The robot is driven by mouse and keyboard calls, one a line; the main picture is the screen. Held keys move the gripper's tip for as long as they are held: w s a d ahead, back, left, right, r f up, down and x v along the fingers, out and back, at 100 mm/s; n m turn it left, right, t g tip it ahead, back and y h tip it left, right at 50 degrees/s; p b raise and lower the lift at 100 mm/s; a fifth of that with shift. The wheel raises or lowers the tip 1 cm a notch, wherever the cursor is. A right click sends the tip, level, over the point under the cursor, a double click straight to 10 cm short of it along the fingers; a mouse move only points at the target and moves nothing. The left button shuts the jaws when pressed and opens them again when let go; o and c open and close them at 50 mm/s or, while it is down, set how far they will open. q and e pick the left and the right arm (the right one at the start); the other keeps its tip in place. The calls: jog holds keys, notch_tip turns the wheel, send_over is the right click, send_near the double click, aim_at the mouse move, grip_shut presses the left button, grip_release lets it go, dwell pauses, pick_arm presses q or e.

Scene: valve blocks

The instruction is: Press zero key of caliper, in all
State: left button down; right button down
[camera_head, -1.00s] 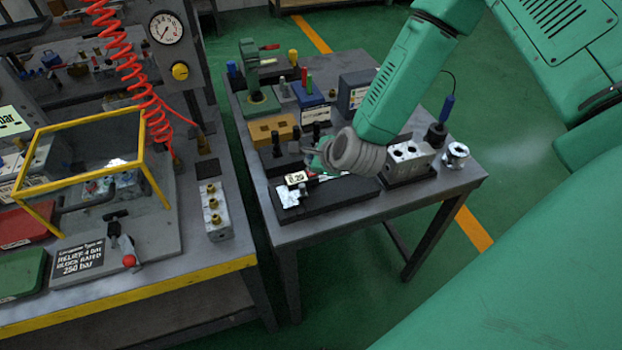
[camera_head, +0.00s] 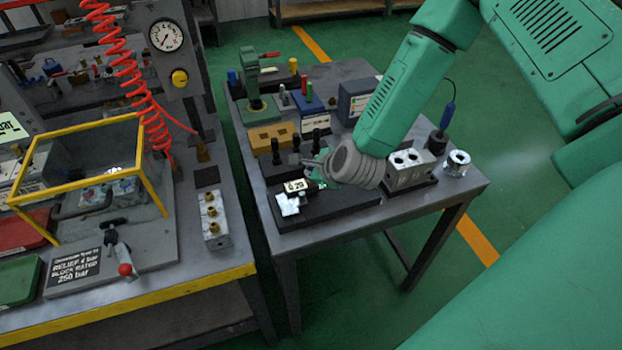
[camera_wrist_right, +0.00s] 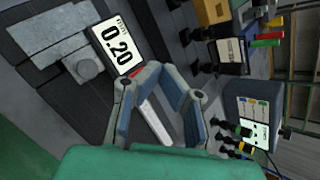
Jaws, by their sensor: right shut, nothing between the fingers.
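The caliper's display (camera_head: 295,186) is a pale panel on the dark stand (camera_head: 335,207) on the right-hand table, with a light metal part (camera_head: 288,205) beside it. My right gripper (camera_head: 316,172) is close beside the display's right end. In the wrist view the right gripper (camera_wrist_right: 162,70) is shut with its tips together and empty. I cannot tell whether it touches the caliper. My left gripper is not in view.
A grey valve block (camera_head: 410,168) stands right of my gripper. Behind are a yellow block (camera_head: 272,137), a blue box (camera_head: 308,104) and a grey-blue box (camera_head: 357,98). A left bench holds a yellow-framed guard (camera_head: 80,130). A gap separates the bench and table.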

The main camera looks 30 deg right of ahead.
jog(key=shift+f, duration=0.1)
dwell(0.5)
jog(key=shift+f+b, duration=0.25)
jog(key=shift+b, duration=0.1)
jog(key=shift+f+b, duration=0.4)
dwell(0.5)
jog(key=shift+r, duration=0.1)
jog(key=shift+s+r+p, duration=0.1)
jog(key=shift+r+p, duration=0.5)
jog(key=shift+r, duration=0.1)
notch_tip(320, 180, up, 5)
jog(key=p, duration=0.4)
dwell(0.5)
